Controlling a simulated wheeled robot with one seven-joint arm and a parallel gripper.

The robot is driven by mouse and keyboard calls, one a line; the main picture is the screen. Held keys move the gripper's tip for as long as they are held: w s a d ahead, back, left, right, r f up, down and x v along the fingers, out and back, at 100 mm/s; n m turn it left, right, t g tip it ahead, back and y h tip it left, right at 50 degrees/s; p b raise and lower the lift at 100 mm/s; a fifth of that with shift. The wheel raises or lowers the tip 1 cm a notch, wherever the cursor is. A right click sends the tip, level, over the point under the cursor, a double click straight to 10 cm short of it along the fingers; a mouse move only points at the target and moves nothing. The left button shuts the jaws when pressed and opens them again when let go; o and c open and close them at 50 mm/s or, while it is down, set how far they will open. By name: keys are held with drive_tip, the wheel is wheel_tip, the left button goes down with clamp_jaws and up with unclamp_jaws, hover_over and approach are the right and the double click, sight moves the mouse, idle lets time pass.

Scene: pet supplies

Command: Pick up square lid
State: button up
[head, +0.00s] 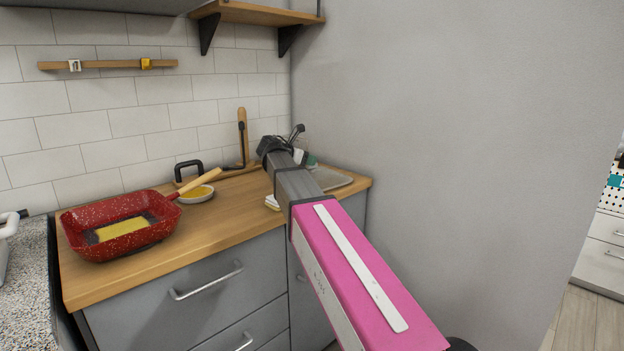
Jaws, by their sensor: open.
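A black loop-shaped handle (188,169) stands up at the back of the wooden counter, behind a small white dish. It may belong to the square lid, but the body of the lid is not clear; it may be see-through or hidden behind the dish. My arm reaches over the counter from the lower right. The dark fingers of my gripper (298,131) show small beyond the wrist, to the right of the handle and well apart from it. They look open and hold nothing that I can see. My wrist hides part of them.
A red speckled square pan (120,226) with a yellow block sits on the counter (215,240) at left. Its wooden handle reaches over the white dish (196,194). A grey wall (450,110) bounds the counter at right.

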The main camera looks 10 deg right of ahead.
drive_tip(key=x, duration=0.5)
drive_tip(key=shift+w+a+f, duration=0.1)
drive_tip(key=shift+a+f, duration=0.05)
clamp_jaws()
idle(1.2)
